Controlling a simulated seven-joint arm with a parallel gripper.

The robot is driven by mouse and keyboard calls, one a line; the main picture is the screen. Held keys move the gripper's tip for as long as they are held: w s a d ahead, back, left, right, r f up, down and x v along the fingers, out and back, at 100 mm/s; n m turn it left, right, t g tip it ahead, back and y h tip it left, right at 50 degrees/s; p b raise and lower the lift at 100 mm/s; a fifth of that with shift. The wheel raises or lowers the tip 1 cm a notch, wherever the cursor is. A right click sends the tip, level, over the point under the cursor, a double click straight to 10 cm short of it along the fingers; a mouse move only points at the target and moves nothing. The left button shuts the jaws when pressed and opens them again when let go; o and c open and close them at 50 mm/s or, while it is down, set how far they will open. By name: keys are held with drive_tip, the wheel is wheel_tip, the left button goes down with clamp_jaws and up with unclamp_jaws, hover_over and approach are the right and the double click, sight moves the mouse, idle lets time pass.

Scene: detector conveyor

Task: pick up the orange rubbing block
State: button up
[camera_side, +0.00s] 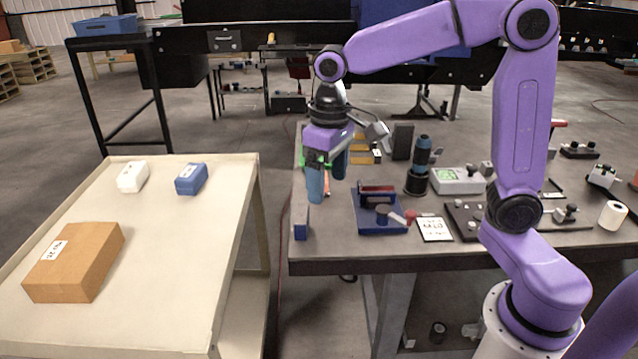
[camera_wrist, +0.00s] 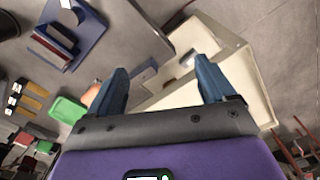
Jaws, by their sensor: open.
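My gripper (camera_side: 328,182) hangs over the left end of the dark work table, fingers down, open and apart. In the wrist view its two blue fingers (camera_wrist: 160,75) are spread with nothing held between them. A small orange, rounded thing (camera_wrist: 91,94) shows just left of the left finger, beside a green piece; it may be the orange rubbing block. The finger partly covers it, and I cannot make out its full shape.
A blue tray (camera_side: 382,222) with tools stands right of my gripper. A small blue block (camera_side: 300,222) is at the table's left edge. Across a gap, a cream cart (camera_side: 190,260) holds a cardboard box (camera_side: 75,262), a white block (camera_side: 132,177) and a blue block (camera_side: 191,179).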

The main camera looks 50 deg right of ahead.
drive_tip(key=w+d+m, duration=1.2)
drive_tip(key=w+d, duration=0.6)
drive_tip(key=w, duration=0.3)
drive_tip(key=f, duration=1.1)
drive_tip(key=shift+s+d, duration=0.25)
drive_tip(key=shift+s+d+f, duration=0.1)
drive_tip(key=shift+d+f, duration=0.05)
drive_tip(key=shift+f, duration=1.2)
drive_tip(key=shift+d+f, duration=0.1)
drive_tip(key=shift+f, duration=1.25)
drive_tip(key=c, duration=1.2)
